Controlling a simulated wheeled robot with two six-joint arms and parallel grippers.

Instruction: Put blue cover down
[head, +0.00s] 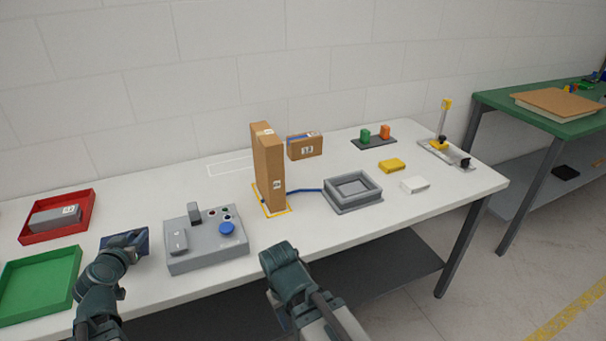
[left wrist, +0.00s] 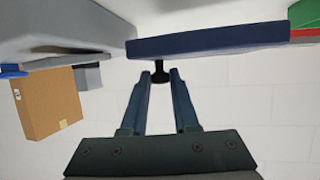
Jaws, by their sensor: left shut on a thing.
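The blue cover (head: 144,237) is a flat dark blue plate at the left of the table, between the grey control box (head: 205,249) and the trays. In the left wrist view the cover (left wrist: 210,43) shows edge-on with a black knob (left wrist: 160,72). My left gripper (head: 123,241) is shut on this knob, its two fingers on either side of it in the left wrist view (left wrist: 161,76). I cannot tell whether the cover touches the table. My right gripper (head: 279,258) is over the table's front edge, away from the cover; its fingertips are hidden.
A red tray (head: 88,208) with a grey block (head: 55,218) and a green tray (head: 40,284) are on the left. A tall cardboard box (head: 268,168), a grey frame tray (head: 353,191) and small blocks stand farther right. The table's rear left is clear.

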